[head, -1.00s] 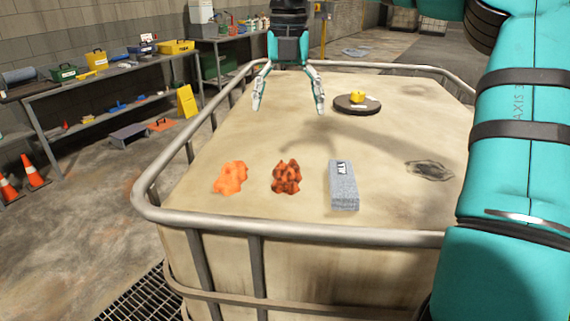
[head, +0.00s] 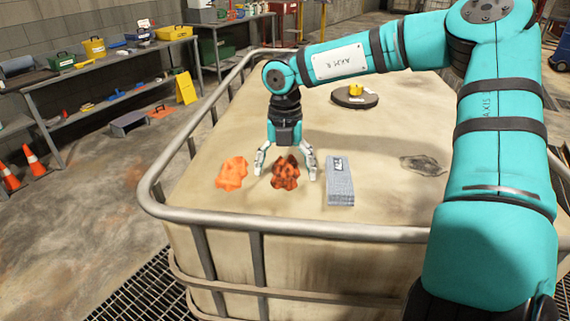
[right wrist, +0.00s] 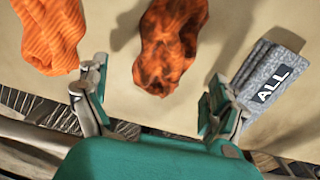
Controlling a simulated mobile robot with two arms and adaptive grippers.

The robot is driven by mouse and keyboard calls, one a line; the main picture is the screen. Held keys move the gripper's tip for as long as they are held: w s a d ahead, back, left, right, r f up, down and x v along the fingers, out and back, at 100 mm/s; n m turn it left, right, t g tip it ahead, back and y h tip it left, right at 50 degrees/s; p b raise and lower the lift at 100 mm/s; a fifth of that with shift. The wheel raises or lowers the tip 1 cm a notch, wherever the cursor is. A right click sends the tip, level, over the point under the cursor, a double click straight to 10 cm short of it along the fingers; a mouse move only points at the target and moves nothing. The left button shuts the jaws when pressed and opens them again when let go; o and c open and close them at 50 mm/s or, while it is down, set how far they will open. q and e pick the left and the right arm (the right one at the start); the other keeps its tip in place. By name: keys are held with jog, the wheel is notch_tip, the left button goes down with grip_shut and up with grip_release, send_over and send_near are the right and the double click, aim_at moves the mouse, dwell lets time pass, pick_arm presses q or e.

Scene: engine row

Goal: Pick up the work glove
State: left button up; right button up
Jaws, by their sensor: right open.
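Two crumpled orange cloth-like things lie on the tabletop, and I cannot tell for certain which is the work glove. One is plain bright orange, ribbed in the right wrist view (right wrist: 52,35); this plain orange item (head: 231,173) lies at the left. The other, a dark-stained orange item (head: 285,176), lies to its right and also shows in the right wrist view (right wrist: 170,45). My right gripper (head: 287,172) is open, pointing down, empty, its fingers to either side of the stained item. No grip on it shows. My left gripper is out of view.
A grey folded bundle with a dark label (head: 339,182) lies just right of the stained item. A round dark stand with a yellow thing (head: 355,96) sits farther back. A metal rail (head: 300,230) rings the tabletop. Shelves (head: 110,75) stand at left.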

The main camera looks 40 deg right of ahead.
aim_at(285, 171)
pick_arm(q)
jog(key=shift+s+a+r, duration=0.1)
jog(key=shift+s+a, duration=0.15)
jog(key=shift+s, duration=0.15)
pick_arm(e)
jog(key=shift+f, duration=0.45)
jog(key=c, duration=1.3)
notch_tip(285, 171, up, 9)
jog(key=b, duration=0.2)
jog(key=shift+b, duration=0.3)
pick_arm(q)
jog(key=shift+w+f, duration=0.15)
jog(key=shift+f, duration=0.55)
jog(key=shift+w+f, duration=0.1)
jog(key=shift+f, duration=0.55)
pick_arm(e)
jog(key=shift+r, duration=0.5)
